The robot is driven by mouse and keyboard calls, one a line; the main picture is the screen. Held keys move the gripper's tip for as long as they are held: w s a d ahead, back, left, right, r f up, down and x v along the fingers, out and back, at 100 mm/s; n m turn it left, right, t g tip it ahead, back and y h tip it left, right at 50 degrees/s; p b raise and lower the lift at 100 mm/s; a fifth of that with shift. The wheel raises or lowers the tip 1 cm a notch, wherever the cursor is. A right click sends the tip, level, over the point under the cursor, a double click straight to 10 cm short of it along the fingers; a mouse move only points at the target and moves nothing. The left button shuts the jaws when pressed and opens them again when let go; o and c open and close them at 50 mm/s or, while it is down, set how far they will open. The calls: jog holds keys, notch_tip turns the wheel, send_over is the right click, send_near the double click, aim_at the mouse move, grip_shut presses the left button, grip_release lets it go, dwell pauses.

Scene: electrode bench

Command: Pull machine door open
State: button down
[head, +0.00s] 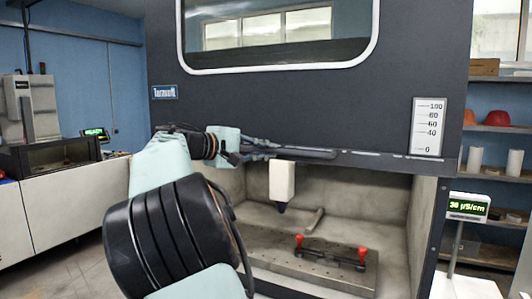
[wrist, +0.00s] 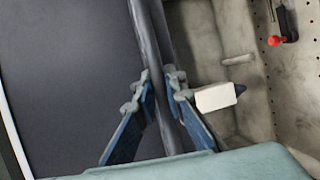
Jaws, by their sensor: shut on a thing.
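The machine door (head: 290,105) is a dark panel with a white-framed window (head: 280,30). A dark handle bar (head: 330,154) runs along its lower edge. Below that edge the grey work chamber shows openly. In the wrist view the door (wrist: 70,70) fills the left and the handle bar (wrist: 151,45) runs down the middle. My gripper (wrist: 162,95) has one blue finger on each side of the bar and is shut on it. In the head view my gripper (head: 242,150) is at the left part of the bar, partly hidden by its own links.
A white tool head (head: 282,180) with a dark tip hangs in the chamber, close beside my gripper. Below it is a perforated plate (head: 325,262) with red-knobbed clamps. A scale marked 0 to 100 (head: 428,125) is at right; the door's lower edge is near its 0.

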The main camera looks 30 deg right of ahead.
jog(key=c, duration=2)
grip_release()
jog(key=shift+o, duration=0.2)
jog(key=shift+a, duration=0.1)
jog(key=v, duration=1.2)
jog(key=shift+w, duration=0.1)
